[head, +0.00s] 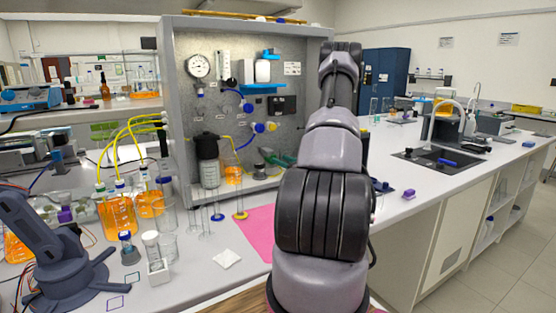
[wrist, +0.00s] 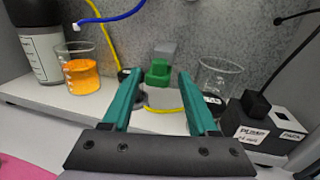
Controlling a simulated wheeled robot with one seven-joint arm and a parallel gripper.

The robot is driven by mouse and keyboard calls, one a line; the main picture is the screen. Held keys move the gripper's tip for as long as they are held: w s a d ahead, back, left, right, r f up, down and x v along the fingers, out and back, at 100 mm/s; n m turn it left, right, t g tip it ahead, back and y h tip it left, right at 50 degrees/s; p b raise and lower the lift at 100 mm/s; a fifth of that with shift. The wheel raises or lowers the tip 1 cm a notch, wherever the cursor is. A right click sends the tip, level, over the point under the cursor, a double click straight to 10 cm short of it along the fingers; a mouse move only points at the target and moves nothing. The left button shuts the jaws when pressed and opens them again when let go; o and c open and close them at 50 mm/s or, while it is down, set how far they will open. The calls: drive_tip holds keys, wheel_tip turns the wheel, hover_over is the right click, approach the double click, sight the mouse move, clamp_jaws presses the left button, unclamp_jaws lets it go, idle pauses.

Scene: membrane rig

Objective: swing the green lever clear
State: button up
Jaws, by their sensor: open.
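The green lever (wrist: 158,72) shows in the wrist view as a short, bright green block in front of a small grey block on the rig's back panel. My gripper (wrist: 160,78) is open, with its two teal fingers spread apart. In this view the lever appears between the fingertips, with a gap on each side. I cannot tell how far ahead of the tips it is. In the head view my gripper (head: 283,158) is inside the rig at its lower right, partly hidden by my arm. I cannot make out the lever clearly there.
A beaker of orange liquid (wrist: 80,72) and a dark-topped bottle (wrist: 38,48) stand at left. An empty glass beaker (wrist: 218,76) and a labelled box (wrist: 262,124) are at right. A yellow tube (wrist: 165,110) runs low between my fingers. A blue tube (wrist: 115,17) hangs above.

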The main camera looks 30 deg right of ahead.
drive_tip(key=shift+w+a, duration=0.15)
drive_tip(key=shift+w, duration=0.65)
drive_tip(key=shift+w+a, duration=0.1)
drive_tip(key=shift+w, duration=0.65)
drive_tip(key=shift+c, duration=0.3)
clamp_jaws()
drive_tip(key=shift+w+d+n+g+y, duration=0.1)
drive_tip(key=shift+d+n+g+y, duration=0.3)
drive_tip(key=shift+n+y, duration=0.5)
drive_tip(key=shift+w+d+n+g+y, duration=0.15)
drive_tip(key=shift+d+n+y, duration=0.35)
drive_tip(key=shift+y, duration=0.7)
drive_tip(key=shift+w+d+n+g+y, duration=0.15)
drive_tip(key=shift+d+n+g+y, duration=0.2)
drive_tip(key=shift+n+g+y, duration=0.55)
drive_tip(key=shift+w+d+n+g+y, duration=0.1)
drive_tip(key=shift+d+n+g+y, duration=0.25)
drive_tip(key=shift+n+y, duration=0.6)
drive_tip(key=shift+y, duration=0.45)
